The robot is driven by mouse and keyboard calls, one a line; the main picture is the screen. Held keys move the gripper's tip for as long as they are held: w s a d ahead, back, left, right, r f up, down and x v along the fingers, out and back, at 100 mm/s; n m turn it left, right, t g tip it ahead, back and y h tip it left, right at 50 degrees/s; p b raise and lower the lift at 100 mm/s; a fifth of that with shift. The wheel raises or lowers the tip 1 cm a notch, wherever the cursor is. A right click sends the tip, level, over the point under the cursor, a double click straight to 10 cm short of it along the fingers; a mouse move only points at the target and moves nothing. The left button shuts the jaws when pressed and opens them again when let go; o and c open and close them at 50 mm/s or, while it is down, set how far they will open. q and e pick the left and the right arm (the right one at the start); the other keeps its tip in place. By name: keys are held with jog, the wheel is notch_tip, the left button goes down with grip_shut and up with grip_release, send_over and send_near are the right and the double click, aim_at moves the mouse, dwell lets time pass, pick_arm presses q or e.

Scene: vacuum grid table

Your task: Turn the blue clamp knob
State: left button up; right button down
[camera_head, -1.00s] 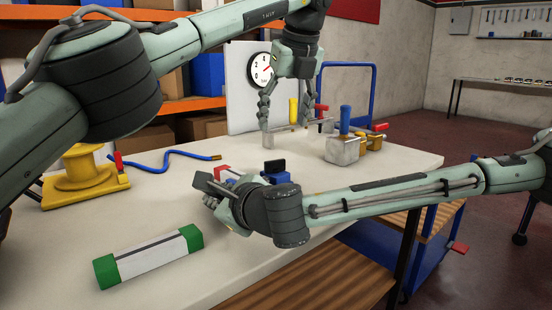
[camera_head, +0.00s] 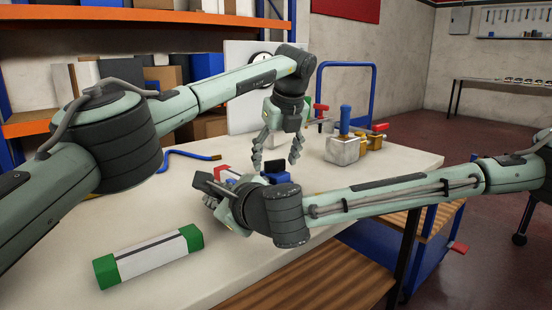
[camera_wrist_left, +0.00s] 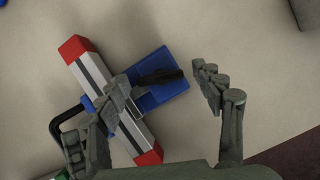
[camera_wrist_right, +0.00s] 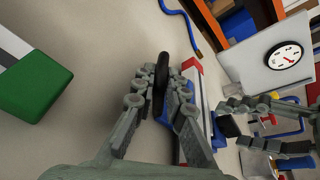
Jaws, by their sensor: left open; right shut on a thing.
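The blue clamp (camera_head: 281,178) sits on the table with a dark, flat knob (camera_head: 274,165) on top. It shows in the left wrist view as a blue block (camera_wrist_left: 165,92) with the black knob (camera_wrist_left: 161,77), beside a white bar with red ends (camera_wrist_left: 92,68). My left gripper (camera_head: 275,166) is open, pointing down, its fingertips spread on either side of the knob; their exact height is unclear. In the right wrist view, my right gripper (camera_wrist_right: 161,85) is shut on the clamp's black handle (camera_wrist_right: 162,70); its tips are at the clamp's side.
A white box with green ends (camera_head: 150,256) lies at the front left. A block with a blue handle (camera_head: 343,150) and brass valves stand at the back right. A blue hose (camera_head: 190,154) lies behind. A white gauge panel (camera_head: 238,110) stands at the back.

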pick_arm(q)
jog(key=shift+c, duration=0.6)
jog(key=c, duration=1)
jog(key=shift+c, duration=0.2)
jog(key=shift+m, duration=0.4)
jog(key=m+h, duration=0.1)
jog(key=m, duration=0.3)
jog(key=shift+a+h, duration=0.15)
jog(key=shift+h, duration=0.25)
jog(key=m+h, duration=0.1)
jog(key=m, duration=0.3)
jog(key=shift+a+h, duration=0.1)
jog(key=shift+h, duration=0.3)
jog(key=m, duration=0.2)
jog(key=m+g+h, duration=0.1)
jog(key=m, duration=0.2)
jog(key=shift+w+g, duration=0.1)
jog(key=shift+g, duration=0.2)
jog(key=shift+w+m+g+h, duration=0.1)
jog(key=shift+m+g+h, duration=0.25)
jog(key=shift+m, duration=0.75)
jog(key=shift+w+m+g+h, duration=0.1)
jog(key=shift+m+g+h, duration=0.25)
jog(key=shift+m, duration=0.75)
jog(key=shift+s+a, duration=0.1)
